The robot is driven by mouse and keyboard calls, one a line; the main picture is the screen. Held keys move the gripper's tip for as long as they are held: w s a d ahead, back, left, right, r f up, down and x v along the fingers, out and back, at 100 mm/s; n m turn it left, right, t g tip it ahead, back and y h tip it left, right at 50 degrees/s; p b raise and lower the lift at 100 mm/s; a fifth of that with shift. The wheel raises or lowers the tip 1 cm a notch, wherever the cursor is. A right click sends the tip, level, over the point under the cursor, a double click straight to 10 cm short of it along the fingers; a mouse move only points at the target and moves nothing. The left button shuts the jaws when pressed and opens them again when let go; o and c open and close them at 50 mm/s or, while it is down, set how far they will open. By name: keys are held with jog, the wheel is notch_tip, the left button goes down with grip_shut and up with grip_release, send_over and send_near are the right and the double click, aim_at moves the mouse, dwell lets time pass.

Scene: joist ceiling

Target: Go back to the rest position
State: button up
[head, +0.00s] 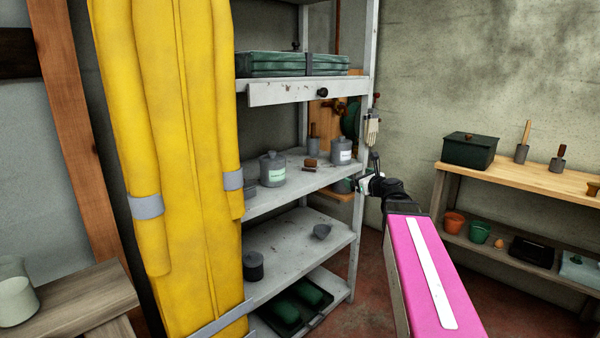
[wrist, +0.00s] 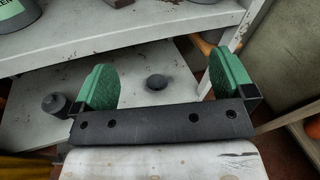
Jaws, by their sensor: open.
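My gripper shows in the wrist view (wrist: 160,88) with its two green finger pads wide apart and nothing between them. In the head view my gripper (head: 366,184) is small and partly hidden by my pink arm, just right of the grey shelf unit's middle shelf (head: 285,198). In the wrist view a small dark bowl (wrist: 157,82) on the lower shelf shows beyond the gap between the fingers. That bowl also shows in the head view (head: 322,231).
The shelf unit holds jars (head: 272,169), a dark pot (head: 253,266) and a green case (head: 290,64). A yellow suit (head: 178,150) hangs left. A wooden bench (head: 525,176) with a dark box (head: 469,150) stands right. Some floor is bare between shelf and bench.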

jog(key=s+a+f+n+g+h, duration=0.1)
jog(key=s+a+f+n+g, duration=0.1)
jog(key=s+f+n+g, duration=0.45)
jog(key=s+a+f+n+g+h, duration=0.1)
jog(key=s+a+f+n, duration=0.15)
jog(key=f+n, duration=0.65)
jog(key=s+a+f+n+g+h, duration=0.15)
jog(key=s+f+n+g, duration=0.35)
jog(key=f, duration=0.6)
jog(key=s+d+f+n+g+h, duration=0.2)
jog(key=s+f+n+h, duration=0.1)
jog(key=s+f+n, duration=0.4)
jog(key=shift+s+d, duration=0.2)
jog(key=shift+s, duration=0.7)
jog(key=shift+h, duration=0.25)
